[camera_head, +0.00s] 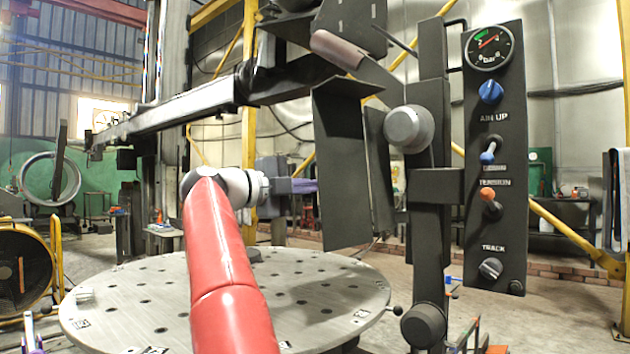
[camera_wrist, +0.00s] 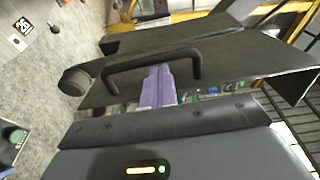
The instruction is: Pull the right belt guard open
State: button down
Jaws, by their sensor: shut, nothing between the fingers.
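A dark, bent belt guard panel (camera_head: 340,165) stands left of the boom's upright in the head view. In the wrist view the guard (camera_wrist: 240,65) crosses the picture and carries a black bar handle (camera_wrist: 145,60). My gripper (camera_head: 314,186) points right at the guard's left edge in the head view. Its purple fingers (camera_wrist: 157,72) are closed together, with nothing between them. In the wrist view their tips lie between the handle's two legs, close to its bar. I cannot tell whether they touch the bar or sit behind it.
A second dark plate (camera_head: 378,170) stands just right of the guard, beside a round grey roller end (camera_head: 408,128). A control panel (camera_head: 494,160) with a gauge and knobs hangs farther right. A round perforated table (camera_head: 330,290) lies below my arm. A long boom (camera_head: 180,108) runs above left.

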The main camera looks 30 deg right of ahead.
jog(key=shift+w+f, duration=0.1)
jog(key=shift+w, duration=0.4)
jog(key=a, duration=0.7)
jog(key=shift+a, duration=0.4)
jog(key=shift+s+f, duration=0.1)
jog(key=shift+s, duration=0.05)
